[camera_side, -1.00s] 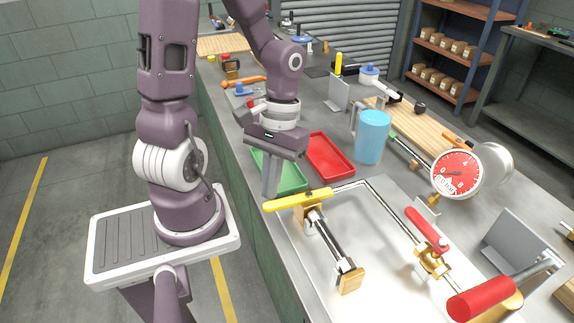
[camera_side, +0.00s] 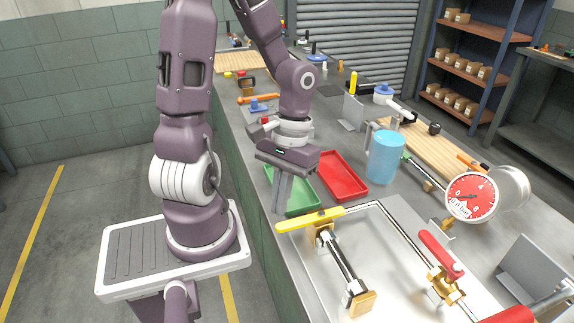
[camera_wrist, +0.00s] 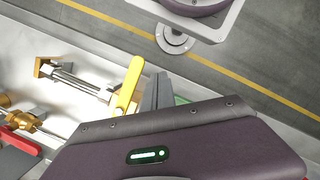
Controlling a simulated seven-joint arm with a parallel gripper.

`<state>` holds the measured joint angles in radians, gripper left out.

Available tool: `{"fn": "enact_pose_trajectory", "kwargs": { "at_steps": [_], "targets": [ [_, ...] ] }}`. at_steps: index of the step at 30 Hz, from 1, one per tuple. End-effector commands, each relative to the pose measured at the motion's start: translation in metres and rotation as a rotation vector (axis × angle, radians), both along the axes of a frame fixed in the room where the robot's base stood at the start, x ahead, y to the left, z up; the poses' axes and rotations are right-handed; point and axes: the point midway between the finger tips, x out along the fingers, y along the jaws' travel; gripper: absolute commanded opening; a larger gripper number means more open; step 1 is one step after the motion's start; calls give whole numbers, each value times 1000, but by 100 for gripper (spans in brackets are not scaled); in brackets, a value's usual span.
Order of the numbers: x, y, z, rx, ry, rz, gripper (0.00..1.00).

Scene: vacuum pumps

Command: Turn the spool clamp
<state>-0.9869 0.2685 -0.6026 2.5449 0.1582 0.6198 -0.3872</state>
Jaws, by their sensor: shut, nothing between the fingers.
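A yellow lever handle (camera_side: 310,220) sits on a brass valve body (camera_side: 324,236) at the near left end of a bent pipe. It also shows in the wrist view (camera_wrist: 128,88). I cannot tell for certain which part is the spool clamp. A metal tube with brass ends (camera_side: 342,260) runs from under the yellow handle toward the front. My gripper (camera_side: 278,208) points down just behind and beside the handle's left end, with its fingers together and empty. In the wrist view my fingers (camera_wrist: 156,92) are right of the handle, with a small gap visible.
A green tray (camera_side: 308,204) and a red tray (camera_side: 343,175) lie behind the pipework. A blue jug (camera_side: 384,158), a pressure gauge (camera_side: 470,197) and a red lever (camera_side: 441,254) stand to the right. The bench's left edge is close to my gripper.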

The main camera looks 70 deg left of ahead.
Motion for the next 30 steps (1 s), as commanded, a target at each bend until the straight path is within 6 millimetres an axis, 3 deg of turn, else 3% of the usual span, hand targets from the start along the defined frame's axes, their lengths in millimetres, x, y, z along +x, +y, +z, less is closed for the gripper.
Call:
{"fn": "enact_pose_trajectory", "kwargs": {
  "at_steps": [3, 12, 16, 21, 26, 30],
  "targets": [
    [0, 26, 0, 2, -1, 7, 0],
    [1, 46, 78, 7, -6, 3, 0],
    [1, 49, 93, 3, -3, 2, 0],
    [0, 50, 98, 0, -1, 0, 0],
    [4, 35, 105, 79, -54, -83, 0],
    [8, -2, 124, 221, -244, -284, 0]
  ]
}}
